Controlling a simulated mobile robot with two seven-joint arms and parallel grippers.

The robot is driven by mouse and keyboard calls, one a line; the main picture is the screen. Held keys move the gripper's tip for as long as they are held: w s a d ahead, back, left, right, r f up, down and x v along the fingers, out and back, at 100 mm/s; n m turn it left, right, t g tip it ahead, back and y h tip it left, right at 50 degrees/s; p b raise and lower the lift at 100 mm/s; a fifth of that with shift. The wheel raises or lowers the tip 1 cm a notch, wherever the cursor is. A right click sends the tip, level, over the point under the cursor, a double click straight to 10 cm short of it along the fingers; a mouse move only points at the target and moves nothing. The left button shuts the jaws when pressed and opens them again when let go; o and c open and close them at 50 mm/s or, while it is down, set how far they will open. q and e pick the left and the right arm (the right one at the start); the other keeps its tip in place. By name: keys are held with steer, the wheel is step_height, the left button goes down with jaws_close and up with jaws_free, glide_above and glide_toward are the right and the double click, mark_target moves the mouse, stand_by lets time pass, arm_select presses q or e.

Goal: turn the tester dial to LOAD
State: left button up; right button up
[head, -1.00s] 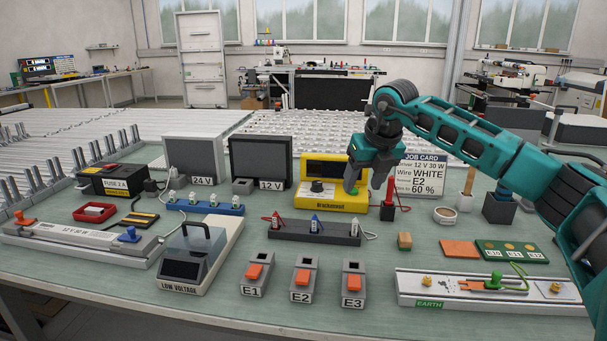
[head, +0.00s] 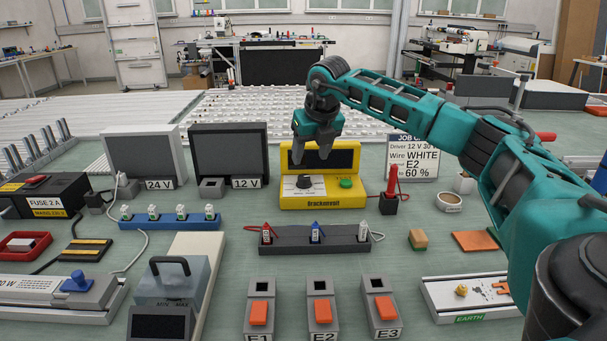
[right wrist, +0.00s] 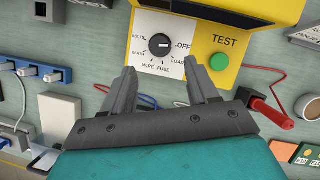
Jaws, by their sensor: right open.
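The yellow tester (head: 350,202) stands at the back middle of the bench, with a dark display. Its black round dial (head: 304,182) sits on a white plate at the left of its front; in the right wrist view the dial (right wrist: 160,45) has its white mark toward OFF. The LOAD label (right wrist: 178,61) is just below OFF. My right gripper (head: 312,155) hangs over the tester. In the right wrist view its two fingers (right wrist: 160,72) are apart and empty, on either side below the dial, not touching it. My left gripper is not in view.
A green TEST button (head: 346,183) is right of the dial, near one finger. A red probe in a black block (head: 388,205) stands right of the tester, with the job card (head: 411,158) behind. A 12 V monitor (head: 229,150) is at left. A grey clip rail (head: 290,243) lies in front.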

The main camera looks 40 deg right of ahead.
mark_target(304, 177)
steer(key=x, duration=0.8)
steer(key=shift+w, duration=0.1)
steer(key=c, duration=1)
